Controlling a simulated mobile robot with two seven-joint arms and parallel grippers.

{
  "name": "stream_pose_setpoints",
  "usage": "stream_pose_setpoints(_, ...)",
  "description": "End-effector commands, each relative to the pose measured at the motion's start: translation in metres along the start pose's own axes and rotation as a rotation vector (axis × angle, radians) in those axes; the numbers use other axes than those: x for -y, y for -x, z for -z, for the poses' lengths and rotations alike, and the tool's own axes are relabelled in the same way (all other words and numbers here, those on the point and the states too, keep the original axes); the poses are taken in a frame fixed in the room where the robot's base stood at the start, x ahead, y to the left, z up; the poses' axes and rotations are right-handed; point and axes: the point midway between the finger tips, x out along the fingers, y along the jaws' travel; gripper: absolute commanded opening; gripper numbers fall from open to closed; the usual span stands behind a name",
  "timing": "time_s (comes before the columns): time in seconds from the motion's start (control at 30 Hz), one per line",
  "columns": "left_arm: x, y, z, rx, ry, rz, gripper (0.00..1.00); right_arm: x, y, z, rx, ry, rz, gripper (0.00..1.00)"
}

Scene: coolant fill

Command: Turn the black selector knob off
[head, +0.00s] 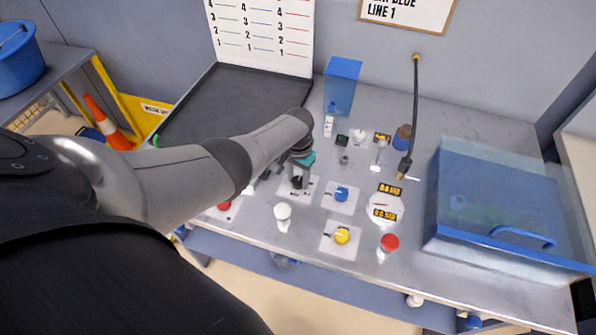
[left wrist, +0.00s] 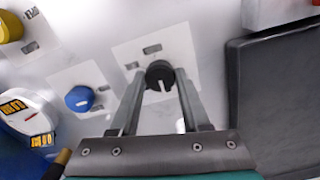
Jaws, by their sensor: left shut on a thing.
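The black selector knob (left wrist: 160,75) sits on a white label plate on the grey bench panel. It carries a pale pointer line. In the head view the knob (head: 297,182) is partly covered by my left gripper (head: 298,177), which comes down on it from above. In the left wrist view the two fingers of my left gripper (left wrist: 160,88) stand on either side of the knob, shut on it. Small label windows show on the plate, but I cannot read them. My right gripper is in neither view.
A blue knob (head: 341,194) and a yellow knob (head: 342,236) stand close to the right. A white knob (head: 283,212), a red knob (head: 389,242) and a gauge with yellow displays (head: 385,212) are nearby. A blue transparent tank (head: 500,200) fills the right side. A black tray (head: 225,105) lies behind my arm.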

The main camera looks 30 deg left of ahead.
Motion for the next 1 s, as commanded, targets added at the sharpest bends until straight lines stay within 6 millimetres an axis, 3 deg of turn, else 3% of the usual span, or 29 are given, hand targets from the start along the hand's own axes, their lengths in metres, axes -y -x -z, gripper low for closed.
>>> stream_pose_setpoints(0.6, 0.0006, 0.0011, 0.0010, -0.002, 0.047, 0.000, 0.00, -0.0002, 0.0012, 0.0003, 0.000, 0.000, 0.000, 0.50)
stream_pose_setpoints(0.63, 0.0006, 0.0011, 0.0010, -0.002, 0.046, 0.000, 0.48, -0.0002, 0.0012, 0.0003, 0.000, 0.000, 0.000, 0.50)
stream_pose_setpoints(0.9, 0.0003, 0.0006, 0.0006, -0.001, 0.044, 0.000, 0.77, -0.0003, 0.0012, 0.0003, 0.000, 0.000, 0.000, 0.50)
stream_pose_setpoints(1.0, 0.0001, 0.0004, 0.0004, -0.001, 0.044, 0.000, 0.77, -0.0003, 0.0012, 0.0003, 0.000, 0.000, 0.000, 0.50)
